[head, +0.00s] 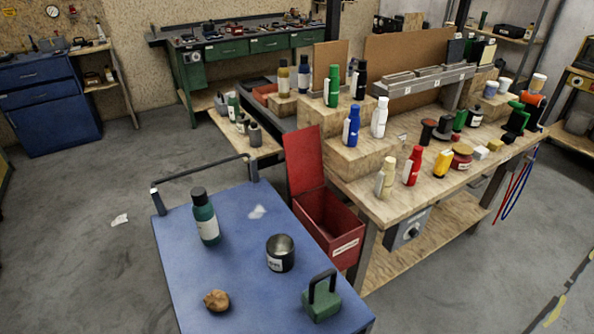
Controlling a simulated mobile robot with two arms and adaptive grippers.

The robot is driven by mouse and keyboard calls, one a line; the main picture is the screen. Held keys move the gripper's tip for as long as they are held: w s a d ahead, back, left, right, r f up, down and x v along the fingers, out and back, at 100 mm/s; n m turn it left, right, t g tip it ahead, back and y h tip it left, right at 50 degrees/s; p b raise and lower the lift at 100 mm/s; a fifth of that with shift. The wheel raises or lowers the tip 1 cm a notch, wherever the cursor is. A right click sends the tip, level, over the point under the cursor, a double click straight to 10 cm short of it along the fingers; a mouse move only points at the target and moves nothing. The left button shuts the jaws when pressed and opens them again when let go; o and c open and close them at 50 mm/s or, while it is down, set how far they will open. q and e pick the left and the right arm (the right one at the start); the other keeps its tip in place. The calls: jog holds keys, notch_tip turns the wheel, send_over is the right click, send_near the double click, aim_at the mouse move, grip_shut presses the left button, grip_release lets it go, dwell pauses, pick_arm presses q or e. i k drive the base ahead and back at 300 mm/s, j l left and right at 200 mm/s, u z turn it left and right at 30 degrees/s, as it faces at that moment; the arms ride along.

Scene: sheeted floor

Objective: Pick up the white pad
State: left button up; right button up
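A small flat white piece (257,211), which looks like the white pad, lies on the blue cart top (180,262) near its far edge. It sits to the right of a dark green bottle and beyond a dark metal cup, apart from both. A second small white scrap (119,219) lies on the grey floor left of the cart. I cannot tell for sure which of the two is the pad. Neither of my grippers shows in the head view.
The cart also holds the green bottle (206,222), the cup (280,256), a brown lump (216,301) and a green block with a black handle (321,300). An open red bin (330,228) stands beside it. A wooden bench (385,205) with many bottles is at right.

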aim_at(480, 152)
jog(key=k+j+z, duration=0.15)
jog(key=j, duration=0.3)
jog(key=k+j+z, duration=0.15)
jog(key=j, duration=0.3)
jog(key=k+j+z, duration=0.15)
jog(key=j, duration=0.25)
jog(key=k+j+z, duration=0.2)
jog(key=j, duration=0.2)
jog(key=k+j+z, duration=0.15)
jog(key=j, duration=0.25)
jog(key=i+j+z, duration=0.15)
jog(key=j+z, duration=0.25)
jog(key=j, duration=0.85)
jog(key=j+z, duration=0.4)
jog(key=j, duration=0.85)
jog(key=i+j+z, duration=0.25)
jog(key=j+z, duration=0.2)
jog(key=j, duration=0.8)
jog(key=j+z, duration=0.4)
jog(key=j, duration=0.85)
jog(key=i+j+z, duration=0.25)
jog(key=i+j, duration=0.15)
jog(key=j, duration=0.25)
jog(key=i+j+z, duration=0.1)
jog(key=j, duration=0.25)
jog(key=i+j, duration=0.2)
jog(key=i, duration=0.2)
jog(key=i+j, duration=0.2)
jog(key=i, duration=0.15)
